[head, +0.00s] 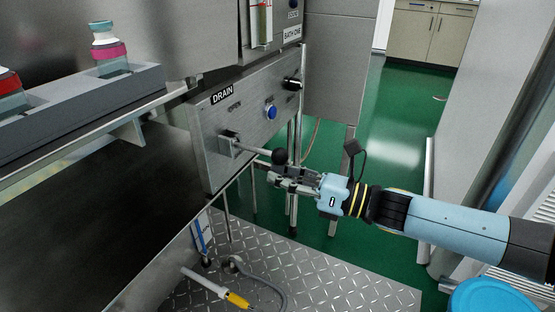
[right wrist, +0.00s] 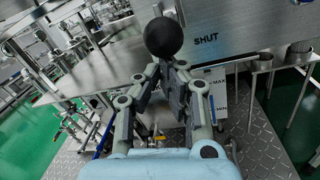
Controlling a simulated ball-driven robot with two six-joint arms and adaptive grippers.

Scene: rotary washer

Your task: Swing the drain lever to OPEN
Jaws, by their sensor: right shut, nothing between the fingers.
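The drain lever (head: 252,150) is a thin metal rod with a black ball knob. It comes out of a pivot block on the steel panel (head: 255,95) under the DRAIN label (head: 222,95). The rod points right, sloping slightly down. In the right wrist view the black ball knob (right wrist: 168,38) is just beyond my fingertips, left of the word SHUT (right wrist: 206,39). My right gripper (head: 270,172) is shut and empty, just below the knob; whether it touches the knob I cannot tell. My left gripper is not in view.
A blue button (head: 271,112) and a black knob (head: 291,84) sit higher on the panel. A shelf rack (head: 90,100) with bottles is at upper left. Metal legs stand below the panel. A yellow-handled hose (head: 236,299) lies on the tread-plate floor (head: 330,275).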

